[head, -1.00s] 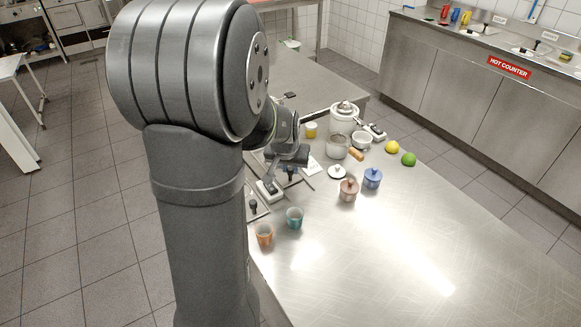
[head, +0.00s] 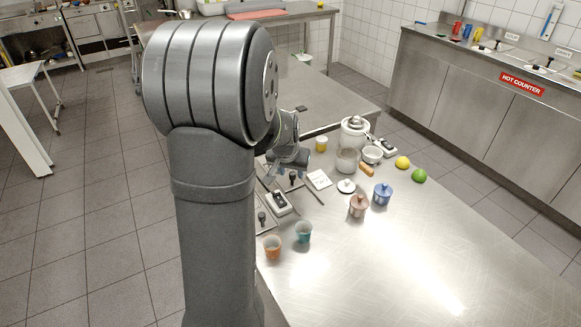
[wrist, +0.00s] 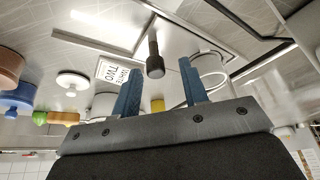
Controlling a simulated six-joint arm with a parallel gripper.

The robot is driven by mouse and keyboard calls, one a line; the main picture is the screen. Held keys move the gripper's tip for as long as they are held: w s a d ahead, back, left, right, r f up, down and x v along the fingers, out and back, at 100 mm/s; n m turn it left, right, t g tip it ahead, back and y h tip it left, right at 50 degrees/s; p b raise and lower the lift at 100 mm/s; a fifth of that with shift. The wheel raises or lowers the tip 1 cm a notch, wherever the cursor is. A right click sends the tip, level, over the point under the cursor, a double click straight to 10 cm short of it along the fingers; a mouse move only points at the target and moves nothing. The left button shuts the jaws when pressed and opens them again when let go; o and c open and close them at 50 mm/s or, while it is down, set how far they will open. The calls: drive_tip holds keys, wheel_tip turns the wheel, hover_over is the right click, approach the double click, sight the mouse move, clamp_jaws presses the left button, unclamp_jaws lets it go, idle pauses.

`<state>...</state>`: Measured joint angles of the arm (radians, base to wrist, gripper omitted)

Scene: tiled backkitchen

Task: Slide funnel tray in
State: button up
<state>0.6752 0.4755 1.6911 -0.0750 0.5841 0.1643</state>
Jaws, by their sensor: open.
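My gripper (wrist: 160,66) is open, with its two blue fingers apart and nothing between them that I can see gripped. In the wrist view a dark upright knob (wrist: 155,55) on a flat metal plate (wrist: 195,38) shows past and between the fingertips, apart from them. In the head view my gripper (head: 290,158) hangs above the table's left edge, over a dark knob (head: 292,178). A second dark knob (head: 262,217) stands on a metal plate nearer the camera. I cannot tell for sure which plate is the funnel tray; my arm hides part of this area.
A black-and-white device (head: 277,203) and a printed card (head: 319,180) lie close by. The front right tabletop is clear.

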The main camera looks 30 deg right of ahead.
drive_tip(key=v, duration=1.7)
drive_tip(key=shift+r, duration=0.15)
drive_tip(key=x, duration=1.7)
drive_tip(key=shift+s+f, duration=0.1)
drive_tip(key=shift+f, duration=0.15)
drive_tip(key=shift+s, duration=0.1)
